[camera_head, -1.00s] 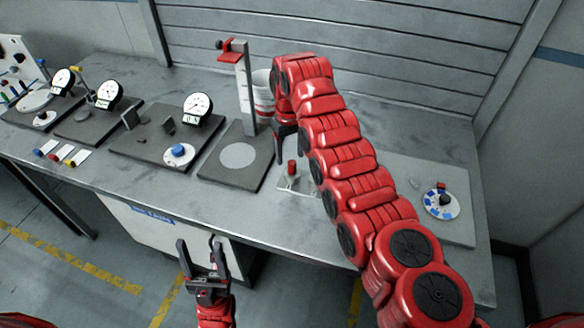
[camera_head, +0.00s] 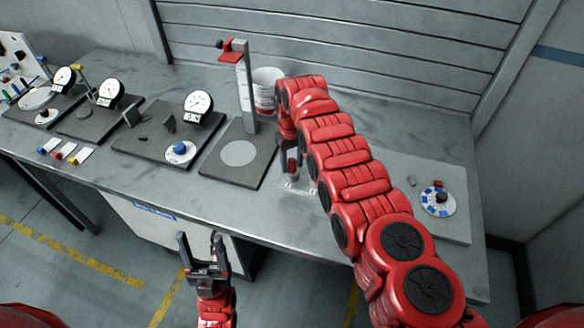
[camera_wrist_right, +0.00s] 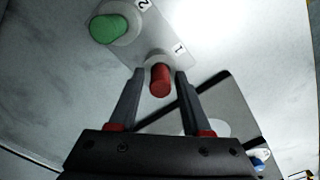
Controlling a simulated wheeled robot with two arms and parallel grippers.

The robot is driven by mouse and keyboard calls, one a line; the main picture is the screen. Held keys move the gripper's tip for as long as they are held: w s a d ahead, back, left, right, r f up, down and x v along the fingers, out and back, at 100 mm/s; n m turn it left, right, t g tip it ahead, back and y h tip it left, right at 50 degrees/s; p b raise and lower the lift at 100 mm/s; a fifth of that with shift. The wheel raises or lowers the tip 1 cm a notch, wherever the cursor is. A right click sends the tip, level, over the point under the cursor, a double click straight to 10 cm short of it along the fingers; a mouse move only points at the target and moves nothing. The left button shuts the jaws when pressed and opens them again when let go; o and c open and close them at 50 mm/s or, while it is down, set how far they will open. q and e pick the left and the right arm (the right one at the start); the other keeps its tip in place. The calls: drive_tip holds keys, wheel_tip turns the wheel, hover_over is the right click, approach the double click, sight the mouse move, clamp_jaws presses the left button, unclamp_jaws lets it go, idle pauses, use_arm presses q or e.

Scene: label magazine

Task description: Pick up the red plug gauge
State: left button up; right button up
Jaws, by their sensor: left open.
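The red plug gauge (camera_wrist_right: 160,80) stands at the mark "1" on a pale plate (camera_wrist_right: 152,55) in the right wrist view. My right gripper (camera_wrist_right: 156,82) is open, with one finger on each side of the red gauge and visible gaps between. In the head view the right gripper (camera_head: 290,168) points down over the plate, and a bit of the red gauge (camera_head: 291,157) shows between its fingers. My left gripper (camera_head: 201,248) is open and empty in front of the bench's front edge.
A green plug (camera_wrist_right: 108,28) stands at mark "2" beside the red one. The grey stand base (camera_head: 238,154) with a tall post is just left of the right gripper. A dial with blue marks (camera_head: 437,201) lies on a board at the right. Dial gauges stand at left.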

clamp_jaws()
idle(0.3)
